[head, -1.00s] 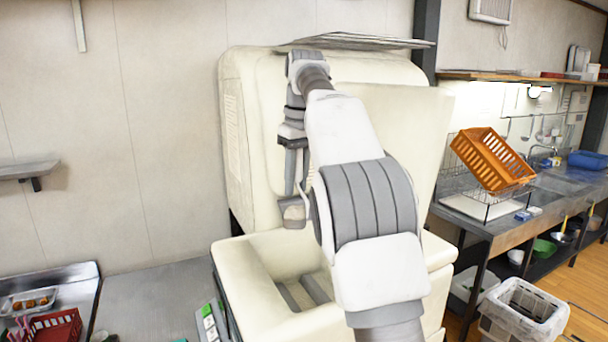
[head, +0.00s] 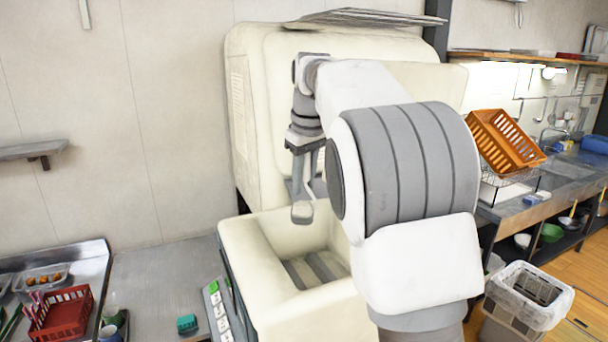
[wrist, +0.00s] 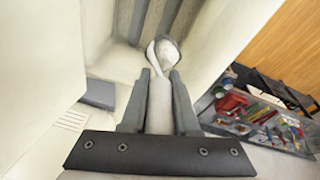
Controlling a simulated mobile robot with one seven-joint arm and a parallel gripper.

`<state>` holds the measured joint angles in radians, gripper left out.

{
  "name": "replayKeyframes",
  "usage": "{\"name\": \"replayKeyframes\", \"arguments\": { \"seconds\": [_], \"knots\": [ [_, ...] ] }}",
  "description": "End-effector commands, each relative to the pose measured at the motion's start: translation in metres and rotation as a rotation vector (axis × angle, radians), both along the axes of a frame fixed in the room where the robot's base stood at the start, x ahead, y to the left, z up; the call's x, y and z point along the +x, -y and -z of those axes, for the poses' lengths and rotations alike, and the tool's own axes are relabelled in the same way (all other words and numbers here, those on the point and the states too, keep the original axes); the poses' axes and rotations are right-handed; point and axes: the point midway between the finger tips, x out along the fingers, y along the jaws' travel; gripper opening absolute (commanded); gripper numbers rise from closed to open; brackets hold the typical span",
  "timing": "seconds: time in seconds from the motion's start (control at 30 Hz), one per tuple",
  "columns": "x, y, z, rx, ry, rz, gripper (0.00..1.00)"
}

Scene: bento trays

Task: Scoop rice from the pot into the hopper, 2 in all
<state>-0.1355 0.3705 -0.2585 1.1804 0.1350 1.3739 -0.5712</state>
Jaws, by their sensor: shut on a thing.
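My gripper (head: 306,160) is shut on the handle of a pale scoop (head: 302,213) and hangs in front of the cream machine (head: 245,130). In the wrist view, the fingers of my gripper (wrist: 160,85) close on both sides of the handle, and the scoop's rounded head (wrist: 163,52) points away from me. I cannot tell whether rice is in it. Below the scoop is the machine's open box (head: 262,270), which looks like the hopper, with grey slats inside. The scoop appears over or just in front of its back part. The pot is not in view.
A metal counter (head: 160,280) with a red basket (head: 62,312) and small containers lies left. Metal sheets (head: 372,17) lie on the machine's top.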

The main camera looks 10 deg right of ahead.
Motion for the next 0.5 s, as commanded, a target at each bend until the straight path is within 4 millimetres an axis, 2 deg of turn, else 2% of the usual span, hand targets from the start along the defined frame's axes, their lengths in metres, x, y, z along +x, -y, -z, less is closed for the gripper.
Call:
{"name": "replayKeyframes", "arguments": {
  "seconds": [0.5],
  "knots": [
    [-0.025,-0.008,0.01,-0.09,0.262,-0.001,0.0]
  ]
}}
